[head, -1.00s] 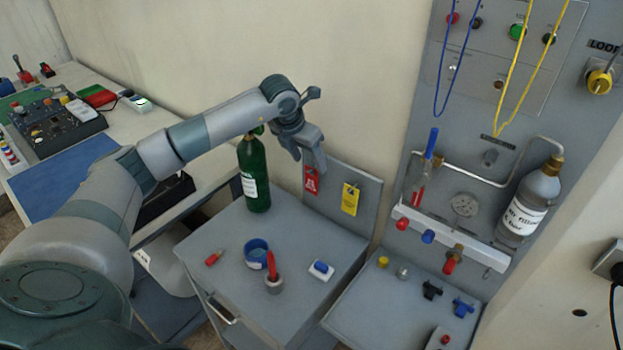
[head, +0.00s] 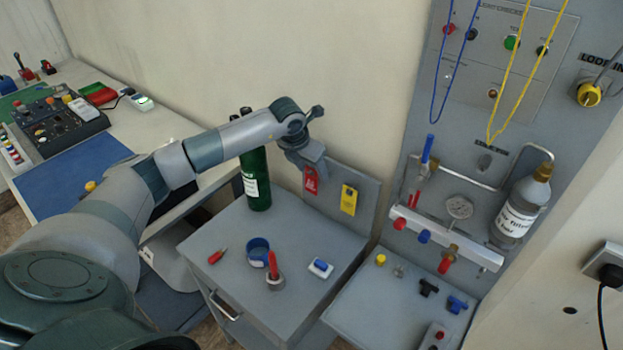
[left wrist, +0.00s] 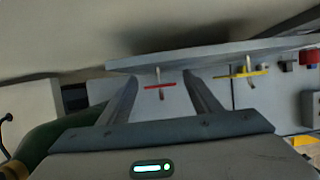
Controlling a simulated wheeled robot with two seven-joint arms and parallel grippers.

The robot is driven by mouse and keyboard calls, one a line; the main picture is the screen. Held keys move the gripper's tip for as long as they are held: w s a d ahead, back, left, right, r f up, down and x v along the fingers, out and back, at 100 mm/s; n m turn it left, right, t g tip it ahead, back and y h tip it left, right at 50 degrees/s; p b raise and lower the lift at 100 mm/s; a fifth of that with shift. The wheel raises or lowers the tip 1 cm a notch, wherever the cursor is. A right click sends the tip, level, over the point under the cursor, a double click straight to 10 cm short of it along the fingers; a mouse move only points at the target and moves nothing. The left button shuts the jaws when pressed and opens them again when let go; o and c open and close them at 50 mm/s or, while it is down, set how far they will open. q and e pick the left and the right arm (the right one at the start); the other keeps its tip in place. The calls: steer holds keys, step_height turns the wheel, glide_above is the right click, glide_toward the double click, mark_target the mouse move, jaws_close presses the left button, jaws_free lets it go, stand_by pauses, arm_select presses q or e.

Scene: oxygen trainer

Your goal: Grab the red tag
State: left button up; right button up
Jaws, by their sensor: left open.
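The red tag (head: 310,181) hangs on the upright grey board at the back of the cart, left of a yellow tag (head: 349,200). My left gripper (head: 322,172) is at the top of the red tag in the head view and hides a little of its upper part. In the left wrist view, the jaws of my left gripper (left wrist: 161,76) are open, with the red tag (left wrist: 160,86) seen nearly edge-on in the gap between them. I cannot see either finger touching it. The yellow tag (left wrist: 243,74) is right of the fingers. My right gripper is not in view.
A green cylinder (head: 257,180) stands left of my gripper on the cart top (head: 225,235). A blue cup (head: 257,252), a red-handled item (head: 272,265) and a small blue-and-white block (head: 320,267) are nearer. The panel with hoses and a grey bottle (head: 520,210) is at right.

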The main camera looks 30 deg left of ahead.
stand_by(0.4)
arm_select(q)
steer(key=c, duration=1.1)
steer(key=shift+r, duration=0.1)
steer(key=shift+r+b, duration=0.6)
steer(key=shift+b, duration=0.3)
steer(key=s+a+b, duration=0.1)
steer(key=s+b, duration=0.6)
steer(key=s, duration=1.1)
steer(key=shift+a, duration=0.2)
